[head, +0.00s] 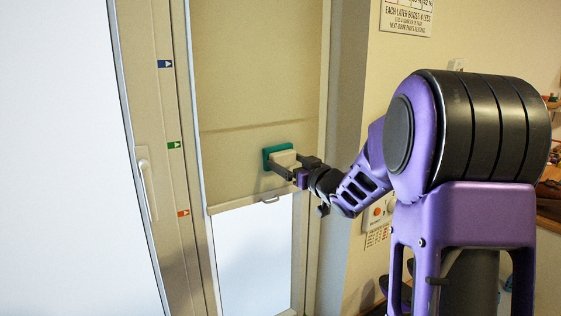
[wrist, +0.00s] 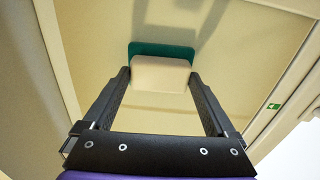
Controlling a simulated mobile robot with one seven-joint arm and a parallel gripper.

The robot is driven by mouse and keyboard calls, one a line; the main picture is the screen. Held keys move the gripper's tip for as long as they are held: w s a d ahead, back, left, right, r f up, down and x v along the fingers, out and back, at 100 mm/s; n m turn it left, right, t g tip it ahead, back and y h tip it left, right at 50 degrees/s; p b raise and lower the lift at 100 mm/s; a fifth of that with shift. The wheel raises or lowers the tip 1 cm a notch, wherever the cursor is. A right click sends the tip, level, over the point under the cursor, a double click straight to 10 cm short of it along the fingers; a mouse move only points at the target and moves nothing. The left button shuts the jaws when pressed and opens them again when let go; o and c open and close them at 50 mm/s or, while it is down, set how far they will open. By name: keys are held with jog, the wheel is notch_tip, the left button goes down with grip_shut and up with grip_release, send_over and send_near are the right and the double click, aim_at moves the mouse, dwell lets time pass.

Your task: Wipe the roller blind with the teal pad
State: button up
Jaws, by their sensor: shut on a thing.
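The roller blind (head: 258,85) is a beige sheet hanging in the narrow window, pulled down over the upper part. A faint brownish horizontal streak (head: 240,128) crosses it above the pad. The teal pad (head: 268,157) has a cream block as its grip and lies against or very near the lower part of the blind; exact contact is hard to tell. My gripper (head: 284,164) is shut on the cream block. In the wrist view the block sits between the two fingertips (wrist: 161,78), with the teal pad (wrist: 150,48) behind it and the blind (wrist: 230,60) beyond.
The blind's bottom bar has a small pull (head: 270,200), with bright glass (head: 255,255) below. To the left is a frame with a handle (head: 146,185) and coloured arrow stickers. To the right are a wall with a sign (head: 406,15) and a red-button box (head: 377,212).

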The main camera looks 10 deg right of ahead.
jog(key=shift+w+d+r+p, duration=0.1)
jog(key=shift+w+d+p, duration=0.2)
jog(key=shift+d, duration=0.4)
jog(key=shift+w+d+p, duration=0.2)
jog(key=shift+d+p, duration=0.15)
jog(key=shift+d, duration=0.35)
jog(key=shift+s+a+b, duration=0.5)
jog(key=shift+a+b, duration=0.2)
jog(key=shift+a, duration=0.85)
jog(key=shift+s+a+b, duration=0.55)
jog(key=shift+a+b, duration=0.15)
jog(key=shift+a, duration=0.9)
jog(key=shift+s+a+b, duration=0.5)
jog(key=shift+a+b, duration=0.2)
jog(key=shift+a, duration=0.85)
jog(key=shift+s+d, duration=0.1)
jog(key=shift+v, duration=2.9)
jog(key=shift+p+v, duration=0.4)
jog(key=shift+v, duration=1.15)
